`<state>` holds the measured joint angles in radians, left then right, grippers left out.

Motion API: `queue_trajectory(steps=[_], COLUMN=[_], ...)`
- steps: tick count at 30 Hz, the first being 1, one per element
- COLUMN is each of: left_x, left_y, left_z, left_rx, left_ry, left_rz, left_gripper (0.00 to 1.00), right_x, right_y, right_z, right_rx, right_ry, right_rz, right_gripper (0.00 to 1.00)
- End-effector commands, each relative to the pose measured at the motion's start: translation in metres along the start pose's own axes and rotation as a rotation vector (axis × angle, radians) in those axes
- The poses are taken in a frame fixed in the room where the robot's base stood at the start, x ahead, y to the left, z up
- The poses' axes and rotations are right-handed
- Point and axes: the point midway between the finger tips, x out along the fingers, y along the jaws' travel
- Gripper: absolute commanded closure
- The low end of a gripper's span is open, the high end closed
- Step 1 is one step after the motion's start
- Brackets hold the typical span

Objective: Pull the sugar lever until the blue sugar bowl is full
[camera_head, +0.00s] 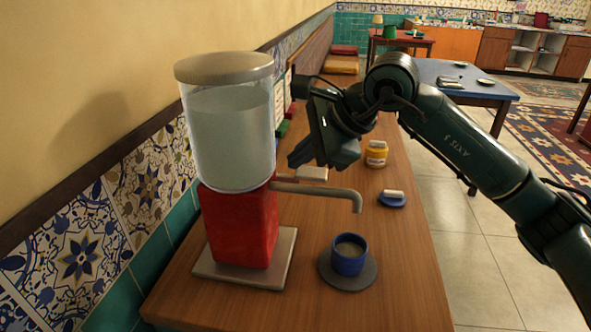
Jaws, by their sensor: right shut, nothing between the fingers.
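The sugar dispenser has a clear tank (230,130) of pale sugar on a red body (240,228). A grey spout (335,191) bends down over the blue sugar bowl (348,262). The bowl stands upright on a round dark mat (372,272); a greyish surface shows inside it, but its exact level is hard to tell. A pale lever handle (313,173) sticks out just above the spout. My right gripper (322,158) is shut and empty, just above and behind the handle; I cannot tell whether they touch. My left gripper is out of view.
A yellow jar (376,153) and a small blue dish with a pale block (392,199) stand farther back on the wooden counter (330,310). A tiled wall runs along the left. A blue table (440,70) is behind my right arm. The counter's front is clear.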

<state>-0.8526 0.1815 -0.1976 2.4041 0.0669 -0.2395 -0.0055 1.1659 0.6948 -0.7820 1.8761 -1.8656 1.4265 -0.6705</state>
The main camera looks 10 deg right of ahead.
Motion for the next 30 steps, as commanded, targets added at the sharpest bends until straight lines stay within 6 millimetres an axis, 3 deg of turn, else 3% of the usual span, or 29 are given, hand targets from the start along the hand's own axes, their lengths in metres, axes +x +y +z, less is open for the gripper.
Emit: queue_trajectory(steps=[30], left_x=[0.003], left_y=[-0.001], left_z=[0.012], left_rx=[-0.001], left_ry=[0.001], left_rz=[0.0], left_gripper=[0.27], right_x=[0.009], right_y=[0.007], right_z=[-0.007], right_rx=[0.0], right_ry=[0.001], right_rz=[0.002], right_gripper=[1.0])
